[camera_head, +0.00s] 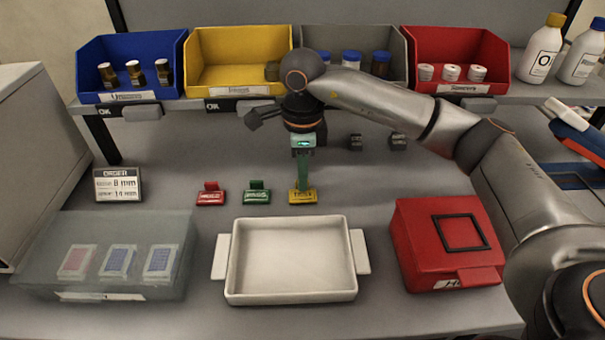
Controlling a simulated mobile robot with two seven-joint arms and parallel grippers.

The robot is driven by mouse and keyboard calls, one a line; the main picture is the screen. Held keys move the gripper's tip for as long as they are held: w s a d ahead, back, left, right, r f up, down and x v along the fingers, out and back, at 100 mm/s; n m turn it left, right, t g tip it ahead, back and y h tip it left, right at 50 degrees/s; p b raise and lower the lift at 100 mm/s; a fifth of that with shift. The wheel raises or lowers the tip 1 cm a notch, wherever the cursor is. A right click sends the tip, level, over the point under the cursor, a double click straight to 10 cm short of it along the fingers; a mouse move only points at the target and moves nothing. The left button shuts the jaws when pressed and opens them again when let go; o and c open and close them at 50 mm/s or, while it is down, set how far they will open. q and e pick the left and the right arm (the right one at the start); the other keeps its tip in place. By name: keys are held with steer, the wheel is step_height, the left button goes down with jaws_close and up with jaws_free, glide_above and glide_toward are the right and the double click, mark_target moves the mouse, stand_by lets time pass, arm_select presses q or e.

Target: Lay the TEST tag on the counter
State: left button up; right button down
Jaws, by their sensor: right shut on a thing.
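My right gripper (303,184) comes down from above, shut on the upright grip of a yellow tag (303,197). The yellow tag is level, at the counter (390,185) surface or just above it; I cannot tell if it touches. Its lettering is too small to read surely. A green tag (257,196) and a red tag (210,197) stand in a row to its left, each with an upright grip. Their print is also too small to read. My left gripper is not in view.
A white tray (232,285) is in front of the tags. A red box (420,235) is at right, a translucent box (60,235) at left, and an order sign (118,184) behind that. Blue (100,55), yellow (215,55) and red (480,50) bins line the back shelf.

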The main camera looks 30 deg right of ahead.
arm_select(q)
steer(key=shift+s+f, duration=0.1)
arm_select(e)
steer(key=shift+f, duration=0.15)
steer(key=c, duration=1)
jaws_free()
steer(key=shift+o, duration=0.2)
steer(key=shift+r, duration=0.5)
arm_select(q)
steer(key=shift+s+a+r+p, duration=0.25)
steer(key=shift+p, duration=0.5)
arm_select(e)
step_height(320, 180, up, 11)
steer(key=shift+r, duration=0.2)
